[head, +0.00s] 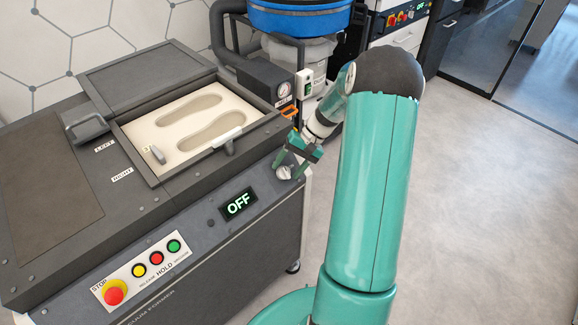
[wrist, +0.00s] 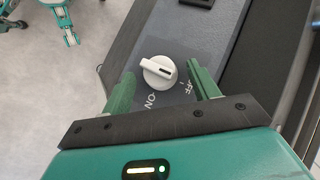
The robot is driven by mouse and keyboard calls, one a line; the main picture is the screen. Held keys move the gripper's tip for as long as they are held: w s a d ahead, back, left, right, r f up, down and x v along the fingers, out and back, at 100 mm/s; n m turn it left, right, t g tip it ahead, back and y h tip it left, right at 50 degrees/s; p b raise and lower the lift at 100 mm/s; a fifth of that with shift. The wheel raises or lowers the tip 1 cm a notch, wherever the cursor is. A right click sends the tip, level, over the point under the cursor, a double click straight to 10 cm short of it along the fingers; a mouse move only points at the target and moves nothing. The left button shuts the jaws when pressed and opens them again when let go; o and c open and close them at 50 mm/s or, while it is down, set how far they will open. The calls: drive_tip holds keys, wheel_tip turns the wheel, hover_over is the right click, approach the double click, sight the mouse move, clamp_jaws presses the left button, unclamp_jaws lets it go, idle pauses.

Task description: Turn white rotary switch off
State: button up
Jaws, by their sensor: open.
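The white rotary switch (wrist: 158,72) is a round knob with a raised grip bar, on the machine's dark front panel, in the wrist view. ON and OFF are printed on the panel near it. In the head view the switch (head: 284,173) shows at the right end of the machine front, just below my gripper (head: 290,163). My gripper is open, and in the wrist view its green fingers (wrist: 160,92) stand on either side of the switch with gaps showing. The panel display (head: 239,204) reads OFF in green.
The vacuum former (head: 60,190) fills the left, with a bed holding two insole shapes (head: 190,120). A red STOP button (head: 113,293) and yellow, red and green buttons (head: 157,257) sit on its front. Open floor (head: 480,190) lies to the right.

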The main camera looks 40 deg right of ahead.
drive_tip(key=v, duration=1.3)
drive_tip(key=shift+d+r, duration=0.2)
drive_tip(key=shift+r, duration=0.15)
drive_tip(key=s+a+r+n+h, duration=0.2)
drive_tip(key=a+r, duration=0.4)
drive_tip(key=a, duration=0.2)
drive_tip(key=s+a+r+n+h, duration=0.1)
drive_tip(key=a+r+h, duration=0.3)
drive_tip(key=a, duration=0.5)
drive_tip(key=s+a+r+n+t, duration=0.2)
drive_tip(key=s+a, duration=0.4)
drive_tip(key=s, duration=0.1)
drive_tip(key=s+a+r+n+t+h, duration=0.1)
drive_tip(key=s+a+r+t, duration=0.1)
drive_tip(key=s+a, duration=0.5)
drive_tip(key=shift+s+a+r+n+h, duration=0.3)
drive_tip(key=shift+s+a+r+n, duration=0.1)
drive_tip(key=shift+r, duration=0.15)
drive_tip(key=c, duration=0.5)
drive_tip(key=shift+a, duration=0.15)
